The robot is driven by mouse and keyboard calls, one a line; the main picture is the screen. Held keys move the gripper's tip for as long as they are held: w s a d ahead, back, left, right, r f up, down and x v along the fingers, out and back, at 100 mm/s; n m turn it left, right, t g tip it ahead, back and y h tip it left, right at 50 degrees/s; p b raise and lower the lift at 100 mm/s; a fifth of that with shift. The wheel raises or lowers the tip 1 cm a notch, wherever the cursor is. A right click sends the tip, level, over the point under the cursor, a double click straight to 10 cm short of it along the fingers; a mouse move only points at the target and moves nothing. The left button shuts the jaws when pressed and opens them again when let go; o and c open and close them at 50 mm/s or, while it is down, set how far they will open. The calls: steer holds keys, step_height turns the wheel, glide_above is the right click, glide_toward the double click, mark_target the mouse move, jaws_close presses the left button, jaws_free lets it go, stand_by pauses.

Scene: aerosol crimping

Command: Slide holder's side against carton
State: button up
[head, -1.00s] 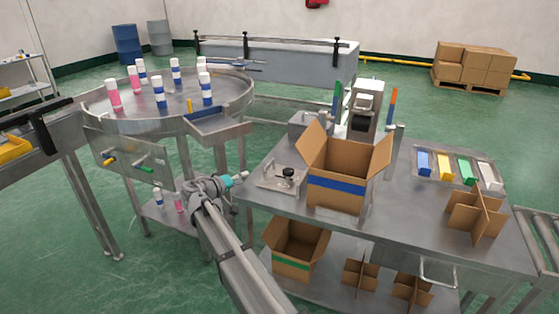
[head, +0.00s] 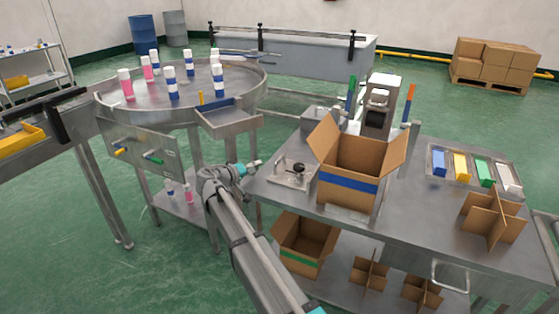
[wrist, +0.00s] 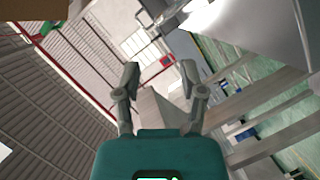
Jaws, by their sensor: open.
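The open brown carton (head: 348,189) with a blue band stands upright on the steel table. A flat metal plate with a dark knob (head: 298,168), which looks like the holder (head: 283,180), lies just left of the carton. I cannot tell whether their sides touch. My gripper (head: 257,163) is at the table's left edge, left of the holder and apart from it. In the wrist view my gripper (wrist: 160,73) is open, with nothing between its fingers. Neither the holder nor the carton is clearly seen there.
A vise-like grey machine (head: 380,105) stands behind the carton. A tray of coloured boxes (head: 432,177) and a cardboard divider (head: 492,220) are on the right. A round table (head: 185,110) with several bottles stands left. The table's middle right is clear.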

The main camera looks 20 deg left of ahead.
mark_target(279, 160)
steer(key=b+x, duration=0.2)
steer(key=x, duration=1)
steer(key=shift+w+d+b, duration=0.15)
steer(key=shift+w+b, duration=0.15)
jaws_close()
